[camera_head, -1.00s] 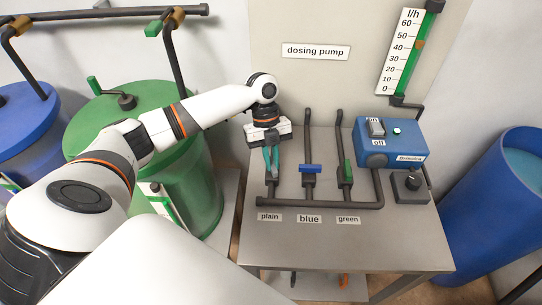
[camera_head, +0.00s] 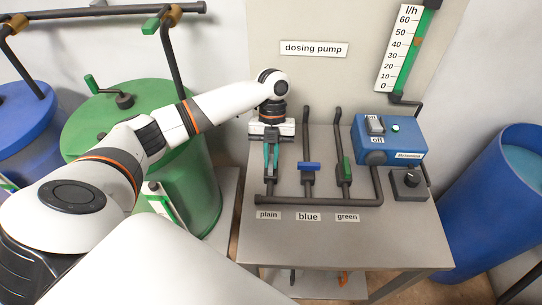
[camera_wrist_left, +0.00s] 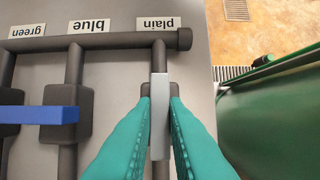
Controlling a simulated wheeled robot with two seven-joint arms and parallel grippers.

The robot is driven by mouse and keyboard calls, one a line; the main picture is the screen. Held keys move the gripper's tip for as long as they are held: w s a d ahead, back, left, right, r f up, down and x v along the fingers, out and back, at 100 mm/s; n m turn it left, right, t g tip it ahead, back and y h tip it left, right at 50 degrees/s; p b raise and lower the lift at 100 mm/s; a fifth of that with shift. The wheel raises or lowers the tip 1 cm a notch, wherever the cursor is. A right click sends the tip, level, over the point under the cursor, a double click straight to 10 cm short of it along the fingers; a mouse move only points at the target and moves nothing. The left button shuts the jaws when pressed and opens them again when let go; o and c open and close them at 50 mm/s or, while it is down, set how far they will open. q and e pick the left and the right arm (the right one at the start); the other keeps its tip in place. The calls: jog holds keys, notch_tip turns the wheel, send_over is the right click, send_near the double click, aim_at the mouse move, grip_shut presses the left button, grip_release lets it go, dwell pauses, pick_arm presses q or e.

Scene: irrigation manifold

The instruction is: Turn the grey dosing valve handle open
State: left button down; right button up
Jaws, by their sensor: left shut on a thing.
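The grey dosing valve handle (camera_wrist_left: 159,115) is a flat light bar on the valve above the "plain" label (camera_head: 268,215). In the left wrist view it lies lengthwise along its pipe. My left gripper (camera_head: 271,174) points down at this valve, and its teal fingers hide most of the handle in the head view. In the left wrist view the fingers (camera_wrist_left: 160,102) are shut on the handle, one on each side. My right gripper is not in view.
Beside it are the blue valve handle (camera_head: 309,166), set across its pipe, and the green handle (camera_head: 347,168), along its pipe. A blue pump box (camera_head: 395,152) stands right on the grey table (camera_head: 330,240). Green tank (camera_head: 205,190) stands left.

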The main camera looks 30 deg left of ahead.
pick_arm(q)
jog(key=c, duration=1.4)
grip_release()
jog(key=shift+c, duration=0.2)
jog(key=b+v, duration=0.1)
jog(key=v, duration=1.1)
jog(key=shift+a, duration=0.1)
